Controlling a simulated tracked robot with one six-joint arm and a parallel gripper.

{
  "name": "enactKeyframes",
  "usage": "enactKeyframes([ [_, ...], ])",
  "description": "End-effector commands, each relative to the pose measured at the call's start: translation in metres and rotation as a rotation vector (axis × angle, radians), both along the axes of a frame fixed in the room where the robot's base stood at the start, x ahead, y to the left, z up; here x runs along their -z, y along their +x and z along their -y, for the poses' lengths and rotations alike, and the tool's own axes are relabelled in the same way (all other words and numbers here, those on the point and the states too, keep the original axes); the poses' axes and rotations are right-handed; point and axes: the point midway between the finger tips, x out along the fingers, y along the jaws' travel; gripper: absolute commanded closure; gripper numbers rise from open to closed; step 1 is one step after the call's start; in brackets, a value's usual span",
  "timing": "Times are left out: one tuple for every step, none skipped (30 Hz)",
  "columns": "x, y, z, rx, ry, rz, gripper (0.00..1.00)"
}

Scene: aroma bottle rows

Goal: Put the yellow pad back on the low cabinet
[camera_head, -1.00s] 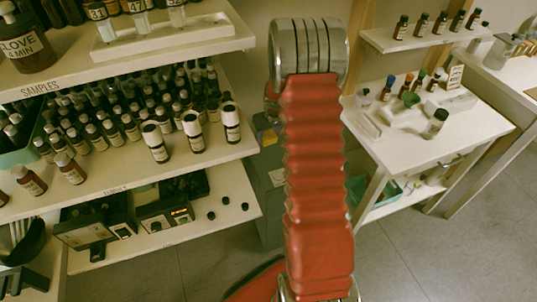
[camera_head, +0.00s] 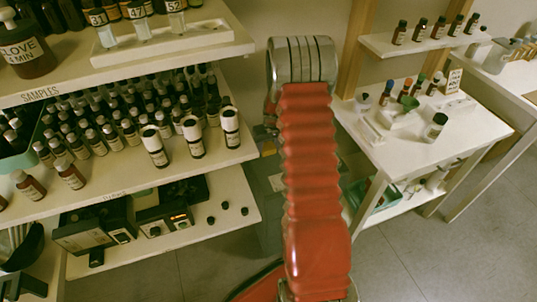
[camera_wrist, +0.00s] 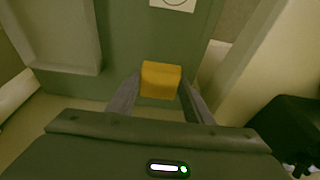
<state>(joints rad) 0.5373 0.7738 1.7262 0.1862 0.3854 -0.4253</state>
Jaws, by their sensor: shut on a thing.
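The yellow pad (camera_wrist: 160,80) is a small block held between the two fingers of my gripper (camera_wrist: 158,92) in the wrist view. The gripper is shut on it. Behind the pad is a grey-green cabinet (camera_wrist: 130,45) with a white label; whether the pad touches it I cannot tell. In the head view the low grey-green cabinet (camera_head: 268,190) stands between the shelves and the white table, partly hidden behind my red arm.
The shelf unit (camera_head: 200,165) on the left carries many bottles, including several with white caps near its edge. A white table (camera_head: 460,140) with bottles stands on the right. Grey floor (camera_head: 430,250) is open at the lower right. A dark object (camera_wrist: 292,130) shows at the wrist view's right edge.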

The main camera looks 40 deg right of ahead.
Motion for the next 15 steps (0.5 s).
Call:
enactKeyframes([
  [0.004, 0.000, 0.000, 0.000, 0.000, 0.000, 0.78],
  [0.005, 0.000, 0.000, 0.001, 0.000, 0.001, 0.78],
  [0.006, 0.000, 0.000, 0.001, 0.000, 0.001, 0.78],
  [0.006, 0.001, 0.001, 0.001, -0.001, 0.002, 0.78],
  [0.006, 0.000, 0.001, 0.001, -0.001, 0.002, 0.78],
  [0.006, 0.001, 0.001, 0.001, -0.001, 0.002, 0.78],
  [0.006, 0.001, 0.001, 0.001, -0.001, 0.002, 0.78],
  [0.006, 0.000, 0.001, 0.001, -0.001, 0.002, 0.78],
  [0.006, 0.000, 0.001, 0.001, -0.001, 0.002, 0.78],
  [0.006, 0.000, 0.001, 0.002, -0.001, 0.002, 0.78],
  [0.006, 0.000, 0.001, 0.002, -0.001, 0.002, 0.78],
  [0.008, 0.000, 0.001, 0.002, -0.001, 0.001, 0.78],
  [0.009, 0.000, 0.001, 0.002, -0.001, 0.001, 0.78],
  [0.012, 0.000, 0.001, 0.002, 0.001, 0.000, 0.78],
  [0.016, 0.000, 0.001, 0.002, 0.001, 0.000, 0.78],
])
